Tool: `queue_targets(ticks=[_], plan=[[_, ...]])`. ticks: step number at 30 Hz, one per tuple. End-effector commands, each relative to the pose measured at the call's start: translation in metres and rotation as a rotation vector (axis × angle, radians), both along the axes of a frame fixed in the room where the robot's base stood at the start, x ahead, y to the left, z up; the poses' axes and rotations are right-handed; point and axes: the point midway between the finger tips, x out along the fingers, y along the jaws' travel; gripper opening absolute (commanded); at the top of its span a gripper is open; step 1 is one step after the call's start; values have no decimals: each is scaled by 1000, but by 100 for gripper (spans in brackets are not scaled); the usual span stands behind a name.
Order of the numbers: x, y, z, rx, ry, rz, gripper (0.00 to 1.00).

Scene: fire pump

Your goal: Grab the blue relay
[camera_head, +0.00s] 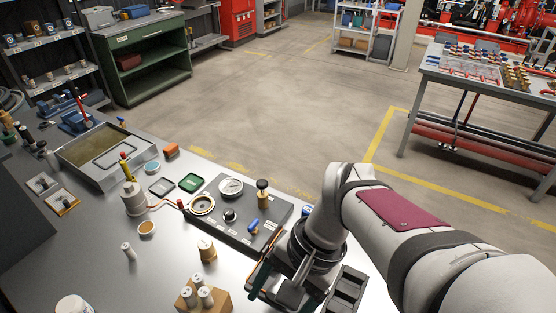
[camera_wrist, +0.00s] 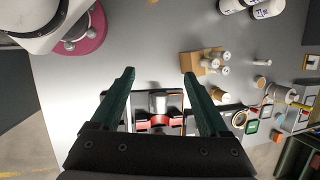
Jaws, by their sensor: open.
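I cannot tell for certain which thing is the blue relay. A small blue part (camera_head: 253,227) stands on the grey gauge panel (camera_head: 225,238) on the table. Another blue bit (camera_head: 306,210) shows just beyond the panel's right end, partly hidden by my arm. My gripper (camera_wrist: 159,73) is open and empty, its dark green fingers spread wide. In the wrist view, a black-framed tray (camera_wrist: 158,92) with a silver and red part (camera_wrist: 160,122) lies between and beyond the fingers.
A wooden block with white-topped cylinders (camera_head: 203,296) stands left of my gripper. A black compartment tray (camera_head: 347,288) lies to its right. A metal bin (camera_head: 93,155), a bottle (camera_head: 133,198) and small dishes stand farther left. The table's left front is partly clear.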

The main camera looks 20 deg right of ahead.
Motion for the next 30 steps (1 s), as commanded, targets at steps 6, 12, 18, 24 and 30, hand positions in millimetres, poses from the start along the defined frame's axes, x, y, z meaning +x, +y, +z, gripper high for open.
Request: queue_targets(ticks=[6,12,18,24,30], plan=[[158,-104,-48,443,168,-713,79],[208,-232,-129,774,189,-1191,79],[216,-264,-161,874,179,-1320,79],[252,-226,-186,871,183,-1316,79],[276,-204,-201,871,180,-1316,79]])
